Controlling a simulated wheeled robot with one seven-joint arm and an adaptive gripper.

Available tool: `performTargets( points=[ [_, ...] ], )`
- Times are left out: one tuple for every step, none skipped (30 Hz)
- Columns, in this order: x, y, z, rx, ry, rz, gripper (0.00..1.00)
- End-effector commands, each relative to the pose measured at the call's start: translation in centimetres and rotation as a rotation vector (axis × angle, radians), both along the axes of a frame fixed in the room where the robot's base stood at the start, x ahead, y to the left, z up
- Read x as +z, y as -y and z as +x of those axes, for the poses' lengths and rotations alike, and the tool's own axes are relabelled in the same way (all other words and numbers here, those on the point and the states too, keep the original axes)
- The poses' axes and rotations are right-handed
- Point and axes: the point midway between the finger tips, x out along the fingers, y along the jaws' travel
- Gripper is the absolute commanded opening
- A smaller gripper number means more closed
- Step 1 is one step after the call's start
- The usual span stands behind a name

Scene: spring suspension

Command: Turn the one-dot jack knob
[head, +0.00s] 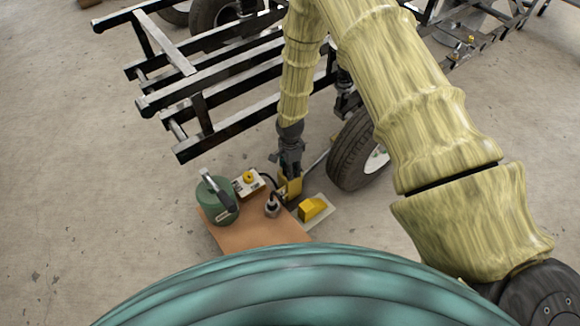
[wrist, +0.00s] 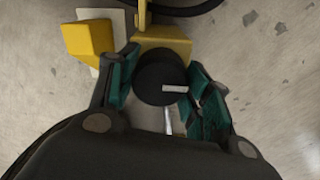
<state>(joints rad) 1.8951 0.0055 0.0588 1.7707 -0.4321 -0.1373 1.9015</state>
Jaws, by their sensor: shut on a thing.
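A round black knob (wrist: 157,72) with a white bar mark sits in front of a yellow bracket (wrist: 163,45) in the wrist view. I cannot make out a dot on it. My gripper (wrist: 163,84) has its teal finger pads on both sides of the knob and is shut on it. In the head view my gripper (head: 290,163) points down at the yellow jack body (head: 291,186), beside the wheel. There the knob is hidden by my gripper.
A brown board (head: 240,237) carries a green canister (head: 213,203), a pale box with a yellow button (head: 249,180) and a small metal cylinder (head: 272,207). A yellow wedge (head: 312,208) lies right of it. A tyre (head: 356,150) and black frame (head: 200,103) stand close behind.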

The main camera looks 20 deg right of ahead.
Motion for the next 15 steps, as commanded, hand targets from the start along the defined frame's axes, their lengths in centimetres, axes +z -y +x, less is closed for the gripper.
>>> performTargets(
  points=[
    [0.14,0.00,0.01,0.008,0.000,0.000,0.25],
    [0.18,0.00,0.01,0.015,0.000,0.000,0.25],
    [0.22,0.00,0.01,0.028,0.000,0.000,0.25],
    [0.26,0.00,0.02,0.038,0.000,0.000,0.25],
    [0.28,0.01,0.01,0.052,0.000,0.000,0.25],
    [0.31,0.01,-0.01,0.072,-0.001,0.000,0.25],
    [0.33,0.01,-0.03,0.089,-0.001,-0.001,0.25],
    [0.36,0.02,-0.05,0.108,-0.001,-0.001,0.25],
    [0.41,0.01,-0.04,0.135,-0.001,-0.001,0.25],
    [0.45,0.01,-0.03,0.157,-0.001,-0.001,0.25],
    [0.48,0.02,0.00,0.181,0.000,-0.001,0.25],
    [0.49,0.02,0.01,0.216,0.000,-0.001,0.25],
    [0.49,0.02,0.00,0.242,0.000,-0.001,0.25],
    [0.49,0.02,0.00,0.268,0.000,-0.001,0.25],
    [0.52,0.02,0.00,0.305,0.000,-0.001,0.25]
  ],
)
